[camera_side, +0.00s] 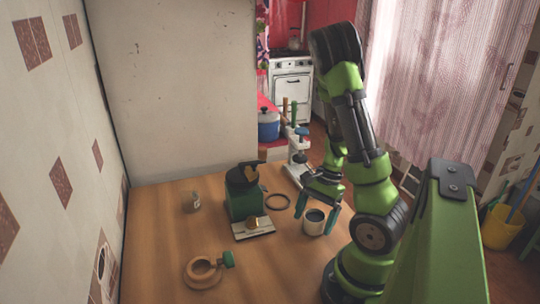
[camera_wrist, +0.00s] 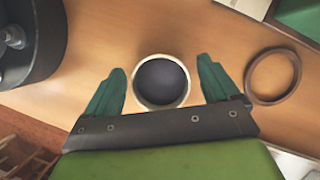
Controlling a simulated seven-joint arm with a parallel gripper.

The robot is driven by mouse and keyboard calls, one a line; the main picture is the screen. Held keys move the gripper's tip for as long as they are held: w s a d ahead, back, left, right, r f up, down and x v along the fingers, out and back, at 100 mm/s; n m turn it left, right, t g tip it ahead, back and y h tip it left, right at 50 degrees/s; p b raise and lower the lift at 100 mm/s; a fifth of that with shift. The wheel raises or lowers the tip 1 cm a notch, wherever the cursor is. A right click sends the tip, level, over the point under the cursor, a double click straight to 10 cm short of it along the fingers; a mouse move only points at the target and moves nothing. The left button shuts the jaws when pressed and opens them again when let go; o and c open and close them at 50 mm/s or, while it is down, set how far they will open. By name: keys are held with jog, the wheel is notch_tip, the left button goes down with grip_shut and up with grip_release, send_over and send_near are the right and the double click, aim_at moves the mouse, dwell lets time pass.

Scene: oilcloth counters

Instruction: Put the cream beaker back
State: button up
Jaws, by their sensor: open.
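The cream beaker (camera_side: 313,224) stands upright on the wooden counter, with a dark inside. It also shows from above in the wrist view (camera_wrist: 140,94), where its round rim faces the camera. My gripper (camera_side: 317,211) is open and points down at the beaker. In the wrist view my gripper's two green fingers (camera_wrist: 162,69) lie on either side of the beaker, with a visible gap to it on both sides. I cannot tell exactly how far down the fingertips reach beside it.
A dark ring (camera_side: 288,202) lies flat left of the beaker. Farther left stand a green device with a black top (camera_side: 237,205) and a small jar (camera_side: 190,203). A wooden ring-shaped piece (camera_side: 201,277) lies at the front. A white stand (camera_side: 297,157) is behind. The front middle counter is clear.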

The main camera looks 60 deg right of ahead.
jog(key=shift+r, duration=0.1)
jog(key=v, duration=1.2)
jog(key=w+a+r+n+t+h, duration=0.1)
jog(key=w+a+r+n+t, duration=0.2)
jog(key=a+n, duration=0.5)
jog(key=w+a+r+n+t+h, duration=0.1)
jog(key=w+a+r+n, duration=0.5)
jog(key=a, duration=0.9)
notch_tip(320, 180, up, 3)
jog(key=n+t, duration=0.1)
jog(key=n, duration=0.2)
jog(key=shift+f+t, duration=0.15)
jog(key=shift+t, duration=0.25)
jog(key=shift+w, duration=0.1)
